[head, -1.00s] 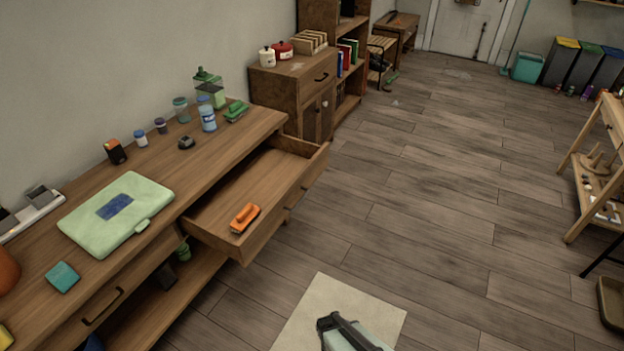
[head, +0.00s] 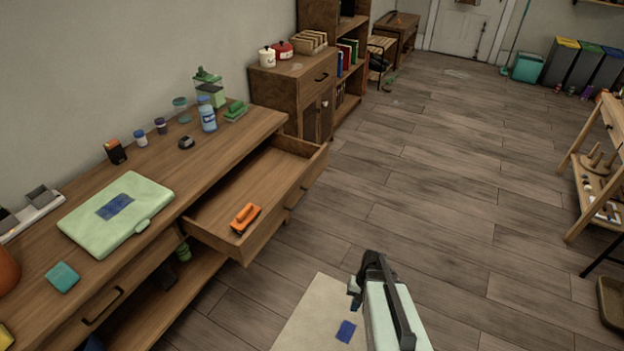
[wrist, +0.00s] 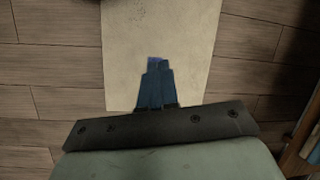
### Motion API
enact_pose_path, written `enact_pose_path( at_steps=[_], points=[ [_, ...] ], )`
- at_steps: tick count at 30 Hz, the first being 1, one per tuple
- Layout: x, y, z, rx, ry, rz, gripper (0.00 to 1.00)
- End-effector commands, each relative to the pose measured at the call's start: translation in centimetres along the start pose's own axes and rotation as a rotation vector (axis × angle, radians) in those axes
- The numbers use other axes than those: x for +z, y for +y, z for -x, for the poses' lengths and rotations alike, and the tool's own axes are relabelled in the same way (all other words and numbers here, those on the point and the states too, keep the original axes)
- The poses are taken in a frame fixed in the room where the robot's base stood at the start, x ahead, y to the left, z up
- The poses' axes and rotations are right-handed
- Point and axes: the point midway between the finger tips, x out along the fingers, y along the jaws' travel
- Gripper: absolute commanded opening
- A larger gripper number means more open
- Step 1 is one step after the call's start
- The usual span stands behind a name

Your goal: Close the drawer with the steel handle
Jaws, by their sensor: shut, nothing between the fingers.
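The open drawer (head: 285,214) is pulled well out from under the wooden workbench in the head view. An orange-handled tool (head: 244,217) lies inside it, near the front corner. The drawer's handle on the outer front is barely visible from this angle, so its steel cannot be made out. My gripper (head: 347,330) is below and to the right of the drawer in the head view, over a pale mat and apart from the drawer. In the wrist view its blue fingers (wrist: 157,82) are together and empty, pointing over the mat.
A closed drawer with a dark handle (head: 103,306) is at the lower left. The workbench top (head: 228,150) carries a green case (head: 116,214), bottles and jars. The pale mat (head: 306,316) lies on the floor. Open wooden floor stretches to the right, up to a wooden rack (head: 590,172).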

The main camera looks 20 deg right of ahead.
Motion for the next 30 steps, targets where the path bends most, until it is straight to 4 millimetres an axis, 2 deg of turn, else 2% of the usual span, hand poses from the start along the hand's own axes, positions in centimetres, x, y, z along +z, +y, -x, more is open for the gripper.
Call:
enact_pose_path(
  at_steps=[1, 6, 9, 15, 21, 30],
  points=[
    [-2.9, -0.3, 1.3, -0.064, 0.031, -0.036, 0.0],
    [-10.4, -2.7, 6.9, -0.338, 0.108, -0.197, 0.0],
    [-14.1, -4.5, 10.5, -0.508, 0.126, -0.303, 0.0],
    [-19.5, -8.8, 17.1, -0.844, 0.073, -0.506, 0.0],
    [-22.7, -12.0, 22.4, -1.159, -0.103, -0.722, 0.0],
    [-23.9, -13.7, 28.4, -1.462, -0.469, -0.997, 0.0]
  ],
)
